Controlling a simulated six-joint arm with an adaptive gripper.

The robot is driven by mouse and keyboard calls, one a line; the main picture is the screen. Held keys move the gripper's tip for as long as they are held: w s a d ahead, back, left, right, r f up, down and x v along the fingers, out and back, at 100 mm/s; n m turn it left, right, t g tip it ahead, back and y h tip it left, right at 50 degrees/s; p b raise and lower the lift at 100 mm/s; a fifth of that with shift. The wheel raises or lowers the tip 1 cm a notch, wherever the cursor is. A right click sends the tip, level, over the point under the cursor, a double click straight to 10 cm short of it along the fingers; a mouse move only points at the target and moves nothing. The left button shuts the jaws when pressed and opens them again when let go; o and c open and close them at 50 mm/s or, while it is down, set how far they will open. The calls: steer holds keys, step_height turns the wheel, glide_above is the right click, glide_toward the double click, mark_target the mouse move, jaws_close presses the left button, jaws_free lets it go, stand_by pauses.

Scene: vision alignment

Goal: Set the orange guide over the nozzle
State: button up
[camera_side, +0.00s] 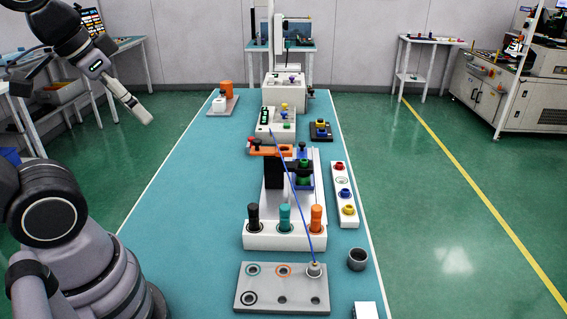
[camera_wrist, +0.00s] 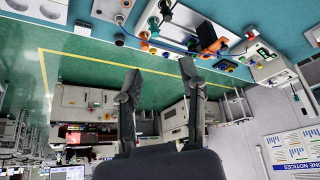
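The orange guide (camera_side: 316,218) looks to be the upright orange cylinder at the right end of a white holder (camera_side: 284,241), beside a teal and a black cylinder. What looks like the nozzle (camera_side: 314,269) is a small silver piece standing at the back right of a grey plate (camera_side: 262,301). A thin blue line runs from it up and left. Nothing sits over it. My gripper (camera_side: 140,112) is raised at the upper left, far from both. In the wrist view my gripper's fingers (camera_wrist: 160,67) are apart with nothing between them.
A dark cup (camera_side: 357,259) stands right of the plate. A white strip (camera_side: 343,190) with red, blue and yellow pieces lies behind it. A tall black and orange stand (camera_side: 274,168) rises behind the holder. The teal table's left side is clear.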

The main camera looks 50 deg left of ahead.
steer(key=o, duration=0.3)
steer(key=shift+w+r, duration=0.2)
steer(key=shift+w, duration=0.1)
steer(key=w+a+r+n+g, duration=0.1)
steer(key=w+a+r+n, duration=0.2)
steer(key=w, duration=0.6)
steer(key=n+g, duration=0.5)
steer(key=n, duration=1)
glide_above(257, 140)
step_height(257, 140, down, 15)
step_height(257, 140, down, 14)
steer(key=shift+r, duration=0.1)
jaws_close()
